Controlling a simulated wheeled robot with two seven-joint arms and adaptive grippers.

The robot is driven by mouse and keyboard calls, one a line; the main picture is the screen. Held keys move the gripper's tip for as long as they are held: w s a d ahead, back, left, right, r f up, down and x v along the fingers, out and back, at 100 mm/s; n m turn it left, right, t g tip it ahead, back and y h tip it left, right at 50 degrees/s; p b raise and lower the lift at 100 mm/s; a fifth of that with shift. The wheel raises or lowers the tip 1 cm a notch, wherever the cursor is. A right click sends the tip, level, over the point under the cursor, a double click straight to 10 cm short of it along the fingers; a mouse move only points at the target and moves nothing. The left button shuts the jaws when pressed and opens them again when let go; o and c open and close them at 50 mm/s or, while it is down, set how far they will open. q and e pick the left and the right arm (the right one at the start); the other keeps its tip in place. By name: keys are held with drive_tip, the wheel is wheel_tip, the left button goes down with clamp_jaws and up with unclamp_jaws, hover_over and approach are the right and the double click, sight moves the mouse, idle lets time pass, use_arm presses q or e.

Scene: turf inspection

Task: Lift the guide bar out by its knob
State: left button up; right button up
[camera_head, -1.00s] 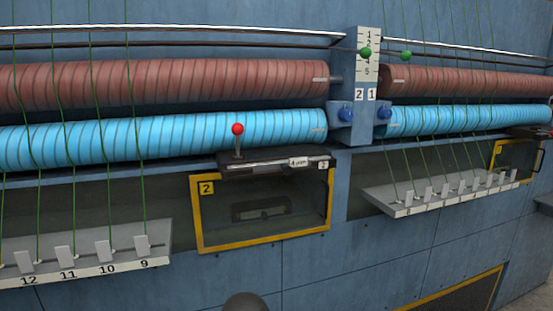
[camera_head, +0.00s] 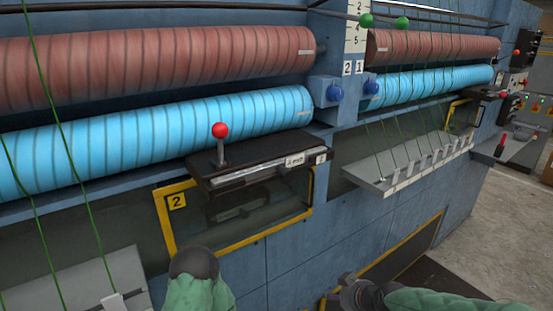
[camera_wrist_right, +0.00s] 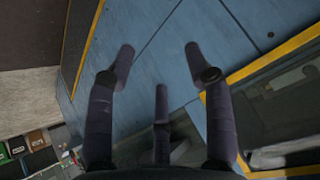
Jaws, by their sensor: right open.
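The guide bar (camera_head: 262,158) is a dark flat bar with a metal strip and a small label, sitting on the ledge above the yellow-framed window marked 2. Its red ball knob (camera_head: 220,130) stands upright on a short stem near its left end, in front of the blue roller. My right gripper (camera_head: 352,293) is low at the bottom of the head view, to the right of and below the bar, apart from it. In the right wrist view my right gripper (camera_wrist_right: 158,72) is open and empty before the blue panel.
Blue (camera_head: 150,140) and red-brown (camera_head: 150,65) rollers run behind the bar. A numbered post (camera_head: 355,30) stands to the right. Grey shelves with green threads lie at lower left and at right (camera_head: 410,170). Dark green-sleeved parts of mine show at the bottom.

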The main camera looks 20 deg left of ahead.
drive_tip(key=a+r+n+t+y+p, duration=0.2)
drive_tip(key=a+r, duration=0.2)
drive_tip(key=r, duration=1.4)
drive_tip(key=n+t+y+p, duration=0.1)
drive_tip(key=n+y+p, duration=0.1)
drive_tip(key=n+y, duration=0.15)
approach(290, 172)
drive_tip(key=shift+n+h, duration=0.35)
drive_tip(key=shift+h, duration=0.1)
drive_tip(key=x, duration=0.4)
drive_tip(key=shift+w+a+r+p, duration=0.1)
drive_tip(key=shift+a+r+p, duration=0.05)
drive_tip(key=shift+r+p, duration=0.15)
drive_tip(key=shift+w+a+f, duration=0.2)
drive_tip(key=shift+a+f, duration=0.05)
drive_tip(key=shift+a, duration=0.15)
drive_tip(key=p+x, duration=0.1)
drive_tip(key=x, duration=0.3)
drive_tip(key=shift+a+f, duration=0.15)
drive_tip(key=shift+a, duration=0.05)
clamp_jaws()
